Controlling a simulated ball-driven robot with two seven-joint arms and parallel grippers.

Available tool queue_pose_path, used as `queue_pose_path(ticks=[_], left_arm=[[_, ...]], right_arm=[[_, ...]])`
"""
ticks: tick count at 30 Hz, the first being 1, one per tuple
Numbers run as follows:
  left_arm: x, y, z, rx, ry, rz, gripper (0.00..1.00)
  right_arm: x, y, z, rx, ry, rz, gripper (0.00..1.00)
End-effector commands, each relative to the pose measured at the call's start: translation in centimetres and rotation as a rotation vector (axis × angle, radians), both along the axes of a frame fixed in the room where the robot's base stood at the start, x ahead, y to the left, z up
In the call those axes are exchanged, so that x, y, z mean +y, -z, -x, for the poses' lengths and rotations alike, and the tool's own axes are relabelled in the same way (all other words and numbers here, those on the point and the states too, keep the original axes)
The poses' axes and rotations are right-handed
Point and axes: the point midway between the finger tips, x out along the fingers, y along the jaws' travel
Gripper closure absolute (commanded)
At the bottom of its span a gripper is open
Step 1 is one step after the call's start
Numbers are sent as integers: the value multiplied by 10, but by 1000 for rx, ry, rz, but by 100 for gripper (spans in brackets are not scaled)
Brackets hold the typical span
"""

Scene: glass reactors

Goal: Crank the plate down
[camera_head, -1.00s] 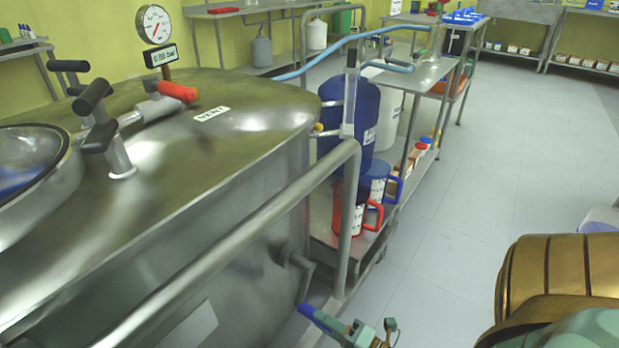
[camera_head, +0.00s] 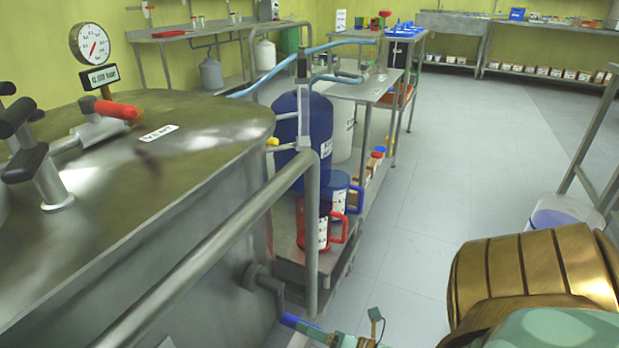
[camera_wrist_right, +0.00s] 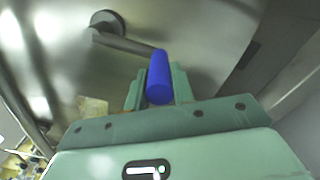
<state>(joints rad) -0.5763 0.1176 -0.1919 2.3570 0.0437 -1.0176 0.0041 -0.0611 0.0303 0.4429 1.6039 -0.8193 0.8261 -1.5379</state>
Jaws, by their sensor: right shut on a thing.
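A steel crank (camera_head: 264,284) comes out of the side of the large steel vessel (camera_head: 170,240). Its blue handle (camera_head: 298,323) sticks out toward the bottom of the head view. My right gripper (camera_head: 322,333) is shut on the blue handle. In the right wrist view the crank (camera_wrist_right: 118,38) joins the vessel wall at a round hub, and the blue handle (camera_wrist_right: 160,78) lies between the two green fingers (camera_wrist_right: 158,88). The plate does not show in these frames. My left gripper is out of view.
A steel rail (camera_head: 230,235) runs along the vessel in front of the crank. A gauge (camera_head: 90,43) and a red-handled valve (camera_head: 118,111) stand on the lid. A blue drum (camera_head: 300,122) and jugs stand on a low shelf behind.

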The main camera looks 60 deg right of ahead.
Motion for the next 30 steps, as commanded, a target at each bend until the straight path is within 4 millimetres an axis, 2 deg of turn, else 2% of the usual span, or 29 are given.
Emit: queue_pose_path(ticks=[7,8,9,10,23,26,29,30], left_arm=[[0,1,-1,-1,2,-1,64],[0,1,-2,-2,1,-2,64],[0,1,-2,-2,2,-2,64],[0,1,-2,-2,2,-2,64],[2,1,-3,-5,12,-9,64],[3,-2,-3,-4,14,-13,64],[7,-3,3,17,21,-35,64],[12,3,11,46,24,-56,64]], right_arm=[[1,0,-1,1,-2,0,100],[1,0,-1,1,-2,0,67],[1,0,-1,1,-2,0,56],[1,0,-1,1,-2,0,54],[0,0,1,0,0,-2,54],[0,-1,8,1,0,-1,54],[0,-3,24,0,1,-3,54],[-1,-3,33,1,2,-4,54]])
